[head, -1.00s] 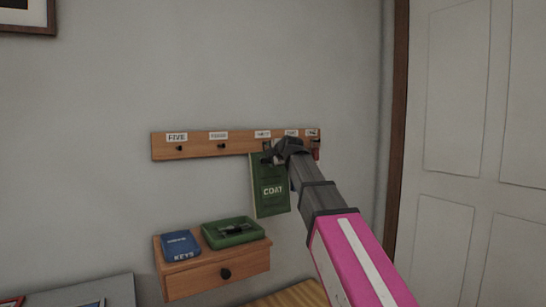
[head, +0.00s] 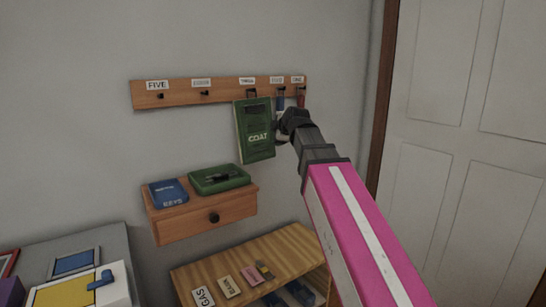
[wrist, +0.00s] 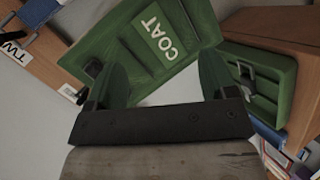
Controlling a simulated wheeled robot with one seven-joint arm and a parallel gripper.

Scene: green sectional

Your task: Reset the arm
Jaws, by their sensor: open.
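My gripper (head: 284,128) is at the end of my pink and grey arm, just right of the green COAT item at the wall rack. In the wrist view my gripper (wrist: 158,85) has its two fingers spread apart, with the green COAT item (wrist: 160,40) beyond them. The COAT item (head: 255,140) hangs from the rack below the middle label. Whether a fingertip touches it, I cannot tell.
The wooden rack (head: 180,92) has labelled hooks; small blue and red items hang at its right. Below is a wooden drawer shelf (head: 190,225) with a blue KEYS item (head: 168,193) and green tray (head: 219,179). A low wooden shelf (head: 220,265) stands lower; a door (head: 465,150) is right.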

